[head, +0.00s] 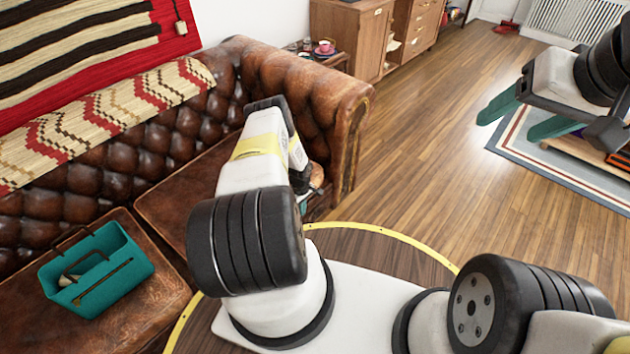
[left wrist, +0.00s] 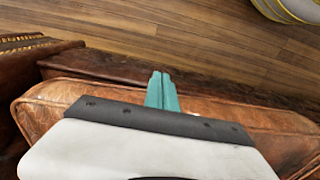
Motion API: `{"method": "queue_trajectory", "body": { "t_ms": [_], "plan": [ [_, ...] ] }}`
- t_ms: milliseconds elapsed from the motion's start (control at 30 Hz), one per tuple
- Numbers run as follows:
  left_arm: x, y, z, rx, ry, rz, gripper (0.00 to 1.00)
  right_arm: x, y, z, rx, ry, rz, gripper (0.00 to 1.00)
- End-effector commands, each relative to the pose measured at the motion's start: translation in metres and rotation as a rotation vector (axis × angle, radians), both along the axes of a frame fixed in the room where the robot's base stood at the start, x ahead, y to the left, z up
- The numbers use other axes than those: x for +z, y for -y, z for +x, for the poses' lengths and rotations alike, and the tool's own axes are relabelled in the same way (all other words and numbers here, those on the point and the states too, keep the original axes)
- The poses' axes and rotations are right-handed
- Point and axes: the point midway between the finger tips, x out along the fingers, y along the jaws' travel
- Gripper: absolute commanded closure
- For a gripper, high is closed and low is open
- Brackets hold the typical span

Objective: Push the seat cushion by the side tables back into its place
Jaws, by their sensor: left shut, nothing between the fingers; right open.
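The brown leather seat cushion (head: 178,197) lies on the sofa (head: 345,110) beside its right armrest, mostly hidden by my left arm in the head view. In the left wrist view the cushion (left wrist: 60,100) shows as lighter orange-brown leather with a piped edge, next to a darker sofa part. My left gripper (left wrist: 160,78) is shut and empty. Its teal fingers overlap the cushion's edge in that view; I cannot tell whether they touch it. My right gripper (head: 526,117) is open and empty, high above the floor and rug at the right.
A teal carrier (head: 110,270) sits on the left seat cushion. A small side table (head: 335,61) with a pink cup (head: 325,46) stands behind the armrest, near wooden cabinets (head: 365,40).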

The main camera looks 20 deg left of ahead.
Motion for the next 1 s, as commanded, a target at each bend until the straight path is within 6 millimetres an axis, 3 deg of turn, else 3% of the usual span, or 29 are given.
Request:
{"method": "queue_trajectory", "body": {
  "t_ms": [600,1000],
  "plan": [
    [0.086,0.0,0.002,-0.001,0.003,0.001,1.0,0.0,0.0,0.0,0.0,0.0,0.0,0.35],
    [0.099,0.0,0.001,0.0,0.002,0.0,1.0,0.0,0.0,0.0,0.0,0.0,0.0,0.35]
  ]
}}
